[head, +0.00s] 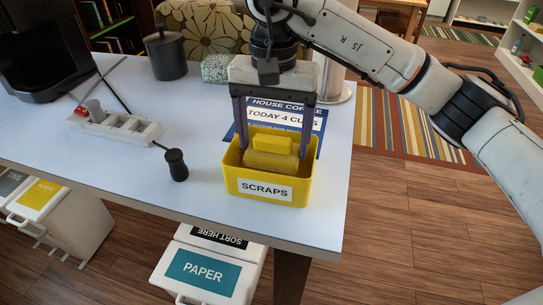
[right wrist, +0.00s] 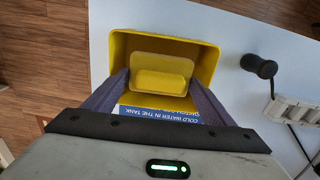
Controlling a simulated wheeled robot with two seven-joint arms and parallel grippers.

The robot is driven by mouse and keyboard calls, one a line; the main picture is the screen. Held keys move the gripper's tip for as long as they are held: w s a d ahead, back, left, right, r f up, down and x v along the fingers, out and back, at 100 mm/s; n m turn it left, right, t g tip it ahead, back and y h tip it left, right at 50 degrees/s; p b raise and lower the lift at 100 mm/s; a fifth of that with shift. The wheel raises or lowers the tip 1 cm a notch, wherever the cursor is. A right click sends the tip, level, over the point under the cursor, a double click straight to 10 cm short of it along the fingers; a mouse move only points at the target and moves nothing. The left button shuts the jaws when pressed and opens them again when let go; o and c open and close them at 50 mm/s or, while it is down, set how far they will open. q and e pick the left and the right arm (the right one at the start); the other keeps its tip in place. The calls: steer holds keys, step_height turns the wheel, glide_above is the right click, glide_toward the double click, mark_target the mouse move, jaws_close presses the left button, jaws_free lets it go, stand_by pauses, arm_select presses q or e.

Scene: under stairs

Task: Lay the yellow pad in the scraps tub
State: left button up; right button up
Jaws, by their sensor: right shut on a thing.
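The yellow scraps tub (head: 231,181), with a white SCRAPS label, stands on the white table near its front right corner. My right gripper (head: 273,149) points down over it, shut on the yellow pad (head: 270,159), one dark finger on each side. The pad has a raised yellow block on top and sits at the tub's mouth; its underside is hidden. In the right wrist view the pad (right wrist: 161,84) is between the fingers, in front of the tub's opening (right wrist: 118,52). I cannot tell whether it touches the tub's floor. My left gripper is not in view.
A blue-and-white sign (head: 287,114) lies behind the tub. A dark canister (head: 166,54) stands at the back. A PAPER bin (head: 205,270) stands below the table's front edge.

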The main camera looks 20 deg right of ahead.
mark_target(273, 159)
steer(key=shift+f, duration=2.6)
steer(key=o, duration=1)
step_height(273, 159, up, 12)
steer(key=shift+r+p, duration=0.25)
steer(key=shift+p, duration=0.05)
